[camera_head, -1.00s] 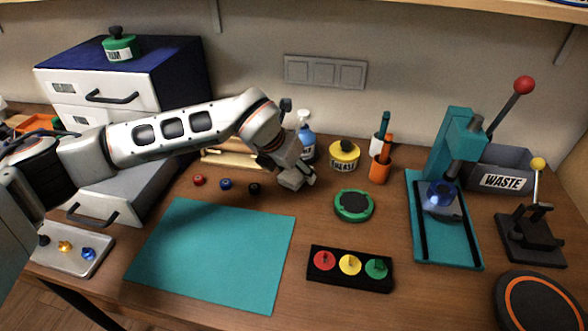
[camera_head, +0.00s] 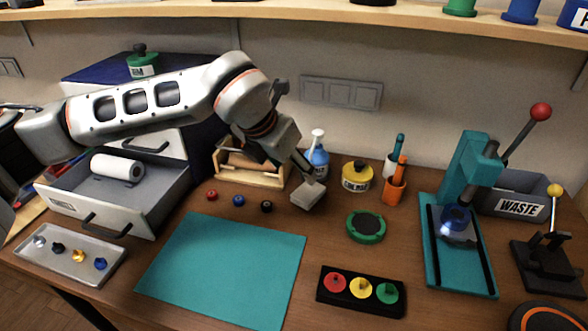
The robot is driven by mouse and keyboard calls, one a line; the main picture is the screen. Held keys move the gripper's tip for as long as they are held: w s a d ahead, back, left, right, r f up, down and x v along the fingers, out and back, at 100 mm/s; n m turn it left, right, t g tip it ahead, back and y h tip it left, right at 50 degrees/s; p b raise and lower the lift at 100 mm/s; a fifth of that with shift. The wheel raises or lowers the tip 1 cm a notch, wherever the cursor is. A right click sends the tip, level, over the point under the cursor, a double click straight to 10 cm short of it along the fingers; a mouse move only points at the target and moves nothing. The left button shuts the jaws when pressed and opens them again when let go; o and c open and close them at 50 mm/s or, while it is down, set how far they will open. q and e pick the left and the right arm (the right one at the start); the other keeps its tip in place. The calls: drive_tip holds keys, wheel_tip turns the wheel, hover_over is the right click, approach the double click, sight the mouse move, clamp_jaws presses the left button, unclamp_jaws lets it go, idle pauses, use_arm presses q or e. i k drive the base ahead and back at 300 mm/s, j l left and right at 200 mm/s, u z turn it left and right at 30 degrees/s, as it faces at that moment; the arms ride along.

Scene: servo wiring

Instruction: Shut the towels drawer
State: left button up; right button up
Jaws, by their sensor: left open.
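The lower drawer (camera_head: 66,203) of the cabinet at the left is pulled out, with a white roll of paper towel (camera_head: 117,167) lying inside. Its dark handle (camera_head: 103,227) is on the front panel; the label there is too small to read. The drawer above, with its own handle (camera_head: 145,147), is partly hidden by my left arm. My left gripper (camera_head: 308,190) is open and empty, pointing down over the table beside the blue spray bottle, well to the right of the open drawer. My right gripper is not in view.
A grey tray of small knobs (camera_head: 62,266) lies in front of the open drawer. A wooden tool caddy (camera_head: 250,177) and several small knobs stand to its right. A teal mat (camera_head: 220,270) covers the table front. A green tin (camera_head: 142,67) sits on the cabinet.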

sight(138, 208)
drive_tip(key=k, duration=1)
